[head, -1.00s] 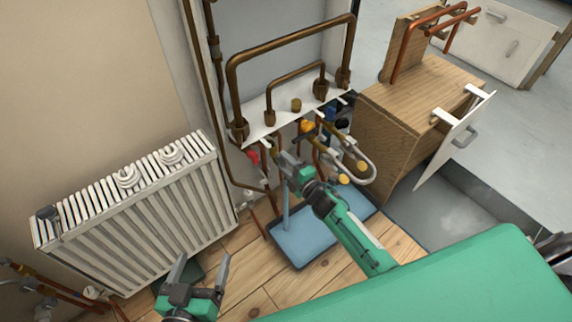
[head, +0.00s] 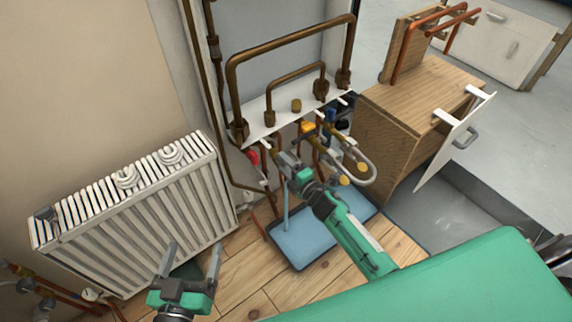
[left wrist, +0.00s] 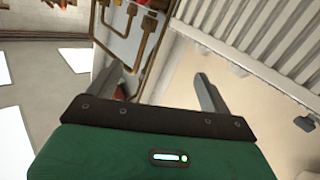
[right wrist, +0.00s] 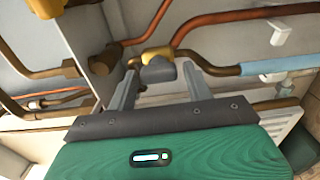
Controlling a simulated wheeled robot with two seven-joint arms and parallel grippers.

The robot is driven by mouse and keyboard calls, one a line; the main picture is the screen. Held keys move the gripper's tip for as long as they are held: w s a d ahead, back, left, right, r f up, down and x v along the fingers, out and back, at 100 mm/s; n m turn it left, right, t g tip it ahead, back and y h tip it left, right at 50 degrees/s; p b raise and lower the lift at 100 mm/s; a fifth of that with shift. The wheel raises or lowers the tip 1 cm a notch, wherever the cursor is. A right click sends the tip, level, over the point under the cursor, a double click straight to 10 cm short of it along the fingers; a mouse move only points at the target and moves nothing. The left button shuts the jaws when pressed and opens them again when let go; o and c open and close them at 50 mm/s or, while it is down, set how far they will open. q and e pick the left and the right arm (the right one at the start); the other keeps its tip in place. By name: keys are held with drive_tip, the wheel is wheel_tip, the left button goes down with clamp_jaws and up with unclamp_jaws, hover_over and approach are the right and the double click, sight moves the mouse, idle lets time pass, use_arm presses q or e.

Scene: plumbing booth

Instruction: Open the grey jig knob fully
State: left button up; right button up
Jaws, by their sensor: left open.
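A grey knob (right wrist: 158,73) on the brass pipework shows in the right wrist view, just beyond and between the fingertips of my right gripper (right wrist: 160,80). A gap appears on both sides, so the fingers look open around it; contact is unclear. In the head view my right gripper (head: 287,160) reaches in under the white pipe panel (head: 285,112), and I cannot clearly make out the grey knob there. My left gripper (head: 193,250) is open and empty in front of the radiator; its spread fingers also show in the left wrist view (left wrist: 160,82).
A white radiator (head: 140,215) stands at left. Red (head: 252,157), yellow (head: 307,127) and blue (head: 330,115) handles sit near the panel. A blue tray (head: 310,237) lies on the floor below. A wooden cabinet (head: 395,130) stands at right.

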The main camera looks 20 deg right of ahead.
drive_tip(key=shift+o, duration=0.6)
use_arm(q)
drive_tip(key=f+g, duration=0.1)
drive_tip(key=s+f+g+p, duration=0.1)
drive_tip(key=f, duration=0.1)
drive_tip(key=s+f+g+y+p, duration=0.1)
drive_tip(key=shift+s+a+f+g, duration=0.15)
drive_tip(key=shift+s+f+g, duration=0.05)
drive_tip(key=shift+f+g, duration=0.1)
use_arm(e)
drive_tip(key=v, duration=1.3)
drive_tip(key=shift+s, duration=0.4)
drive_tip(key=shift+d, duration=0.1)
